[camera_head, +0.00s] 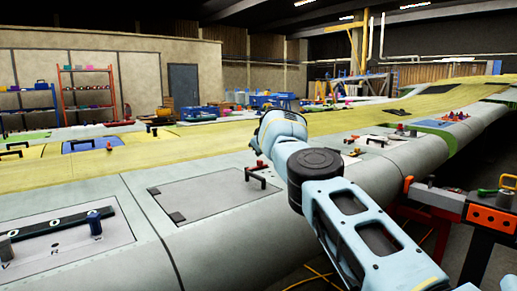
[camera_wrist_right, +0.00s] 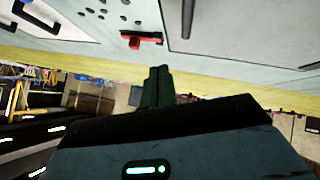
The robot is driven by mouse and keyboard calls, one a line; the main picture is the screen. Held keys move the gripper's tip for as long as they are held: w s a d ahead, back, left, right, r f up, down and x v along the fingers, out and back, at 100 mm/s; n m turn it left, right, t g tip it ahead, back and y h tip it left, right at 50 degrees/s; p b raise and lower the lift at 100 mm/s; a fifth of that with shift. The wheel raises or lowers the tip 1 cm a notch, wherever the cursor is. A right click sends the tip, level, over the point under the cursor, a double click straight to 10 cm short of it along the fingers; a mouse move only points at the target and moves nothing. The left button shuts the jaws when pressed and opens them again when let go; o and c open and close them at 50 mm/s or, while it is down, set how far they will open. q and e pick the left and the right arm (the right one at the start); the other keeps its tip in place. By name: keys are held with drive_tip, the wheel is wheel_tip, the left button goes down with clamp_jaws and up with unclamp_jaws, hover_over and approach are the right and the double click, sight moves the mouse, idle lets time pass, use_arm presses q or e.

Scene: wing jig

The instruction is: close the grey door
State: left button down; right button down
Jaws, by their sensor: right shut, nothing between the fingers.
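A grey rectangular door panel (camera_head: 205,198) lies in the grey wing surface in the head view. My right arm comes in from the lower right and reaches over the wing beyond the panel. Its gripper is hidden in the head view. In the right wrist view, my right gripper (camera_wrist_right: 158,72) is shut and empty, with grey wing skin beyond its fingers. My left gripper is not in view.
A red clamp-like piece (camera_wrist_right: 142,40) sits on the skin near the right fingers. An orange and grey fixture (camera_head: 445,200) stands at the right edge.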

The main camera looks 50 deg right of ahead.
drive_tip(key=shift+s+d+f+b, duration=0.1)
drive_tip(key=shift+d+f+b, duration=0.15)
drive_tip(key=shift+f, duration=0.7)
drive_tip(key=shift+d+f+b, duration=0.15)
drive_tip(key=shift+d+f, duration=0.15)
drive_tip(key=shift+f, duration=0.6)
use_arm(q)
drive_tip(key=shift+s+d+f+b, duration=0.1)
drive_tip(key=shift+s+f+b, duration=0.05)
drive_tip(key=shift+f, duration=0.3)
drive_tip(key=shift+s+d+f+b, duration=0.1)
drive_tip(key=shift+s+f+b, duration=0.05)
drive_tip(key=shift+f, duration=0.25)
use_arm(e)
drive_tip(key=shift+s+d+f, duration=0.1)
drive_tip(key=shift+d+f, duration=0.1)
drive_tip(key=shift+f, duration=0.5)
drive_tip(key=shift+d+f, duration=0.2)
drive_tip(key=shift+f, duration=0.45)
